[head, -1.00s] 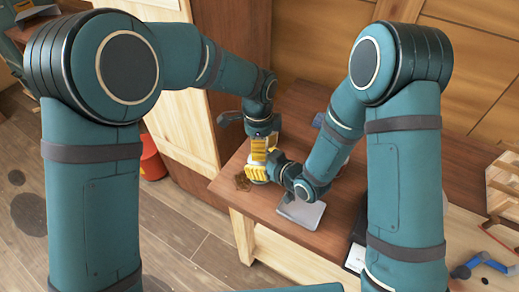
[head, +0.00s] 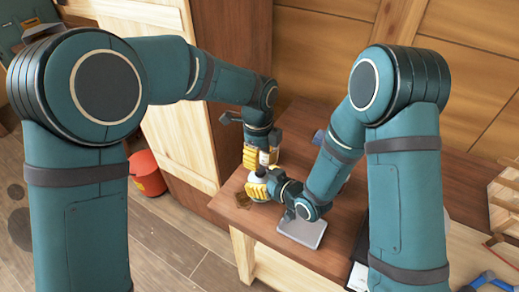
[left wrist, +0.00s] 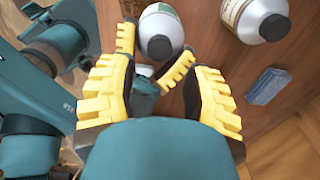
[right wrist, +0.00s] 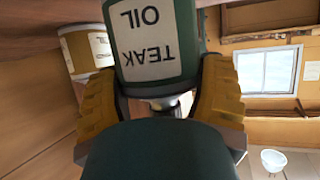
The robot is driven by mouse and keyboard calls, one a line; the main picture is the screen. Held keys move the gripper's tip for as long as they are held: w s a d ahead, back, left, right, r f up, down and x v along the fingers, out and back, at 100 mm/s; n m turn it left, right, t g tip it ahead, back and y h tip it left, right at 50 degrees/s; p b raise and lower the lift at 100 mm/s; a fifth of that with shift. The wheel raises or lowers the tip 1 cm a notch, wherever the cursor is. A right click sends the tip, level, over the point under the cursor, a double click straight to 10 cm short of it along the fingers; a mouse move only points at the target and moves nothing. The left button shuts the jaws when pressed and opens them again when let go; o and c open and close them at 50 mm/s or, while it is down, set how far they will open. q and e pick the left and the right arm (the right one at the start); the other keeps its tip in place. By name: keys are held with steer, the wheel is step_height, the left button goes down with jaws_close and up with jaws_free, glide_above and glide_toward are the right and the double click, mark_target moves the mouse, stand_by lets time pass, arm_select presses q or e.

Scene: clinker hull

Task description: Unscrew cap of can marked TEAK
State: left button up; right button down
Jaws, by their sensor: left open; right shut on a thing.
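The TEAK can (right wrist: 158,45) has a green body, a white label and a grey shoulder. Its label reads upside down in the right wrist view. My right gripper (right wrist: 158,82) is shut around it; in the head view this gripper (head: 258,188) is low over the bench. The can's dark cap (left wrist: 159,47) is on its top in the left wrist view. My left gripper (left wrist: 160,70) is open and empty, its fingers apart and clear of the cap. In the head view my left gripper (head: 254,158) is just above the can; its fingers partly hide the can.
A second capped can (left wrist: 253,17) stands close by on the bench. A blue block (left wrist: 268,86) lies near it. A grey flat tray (head: 302,231) lies right of the grippers, and a small brown item (head: 241,200) lies left of them. A red bucket (head: 147,172) is on the floor.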

mark_target(260, 170)
arm_select(q)
steer(key=shift+f, duration=2.9)
jaws_close()
steer(key=n, duration=0.7)
steer(key=shift+o, duration=0.3)
jaws_free()
